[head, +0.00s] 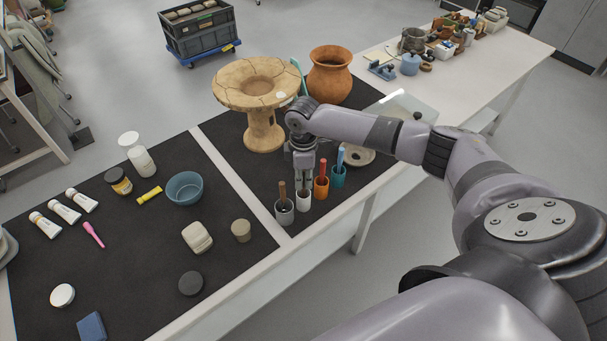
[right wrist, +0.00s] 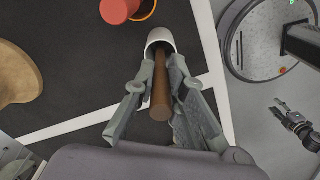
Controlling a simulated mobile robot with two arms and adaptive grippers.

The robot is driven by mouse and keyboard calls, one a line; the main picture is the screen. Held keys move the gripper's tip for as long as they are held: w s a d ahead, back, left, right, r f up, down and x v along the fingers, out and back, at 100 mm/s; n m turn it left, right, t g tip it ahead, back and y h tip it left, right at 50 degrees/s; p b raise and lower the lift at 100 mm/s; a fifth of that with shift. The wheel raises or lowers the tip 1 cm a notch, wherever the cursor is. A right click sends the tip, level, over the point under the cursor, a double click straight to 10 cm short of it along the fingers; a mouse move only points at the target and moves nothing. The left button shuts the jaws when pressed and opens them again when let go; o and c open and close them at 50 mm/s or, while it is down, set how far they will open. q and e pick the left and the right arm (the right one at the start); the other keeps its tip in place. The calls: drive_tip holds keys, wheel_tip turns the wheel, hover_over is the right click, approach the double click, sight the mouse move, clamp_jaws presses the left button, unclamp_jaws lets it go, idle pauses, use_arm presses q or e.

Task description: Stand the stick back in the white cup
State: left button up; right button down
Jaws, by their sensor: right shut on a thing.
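The white cup (head: 303,204) stands on the dark mat in a row of cups, directly below my right gripper (head: 303,178). In the right wrist view, a brown stick (right wrist: 161,92) lies between the two fingers of my right gripper (right wrist: 160,82), which is shut on it. The stick's far end reaches into the mouth of the white cup (right wrist: 160,36). How deep it sits, and whether it touches the bottom, is hidden. In the head view the fingers mostly hide this stick. My left gripper is not in view.
A grey cup with a brown stick (head: 284,212) stands close on the left. An orange cup (head: 321,189) and a teal cup (head: 338,177) with sticks stand on the right. A cracked clay stand (head: 263,135) and round pot (head: 330,78) are behind.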

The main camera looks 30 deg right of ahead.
drive_tip(key=shift+f, duration=0.25)
drive_tip(key=c, duration=1.6)
unclamp_jaws()
drive_tip(key=shift+o, duration=0.2)
wheel_tip(320, 180, up, 12)
